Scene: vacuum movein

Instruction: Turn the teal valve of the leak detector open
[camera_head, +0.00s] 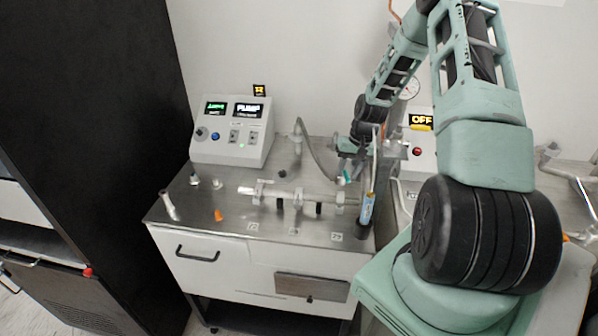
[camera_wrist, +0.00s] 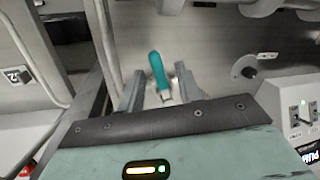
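The teal valve (camera_wrist: 157,68) shows in the wrist view as a short lever on a metal mount. In the head view it is a small teal spot (camera_head: 346,178) at the right part of the steel bench. My gripper (camera_wrist: 160,80) is open, with one grey finger on each side of the lever and gaps visible between. I cannot tell whether a finger touches it. In the head view my gripper (camera_head: 349,150) is above the bench's right part, partly hidden by my arm and pipes.
A horizontal pipe assembly (camera_head: 298,198) lies across the steel bench (camera_head: 190,222). A blue cylinder (camera_head: 367,207) stands near the right edge. A small orange piece (camera_head: 218,215) lies front left. An OFF display (camera_head: 421,121) is behind my arm.

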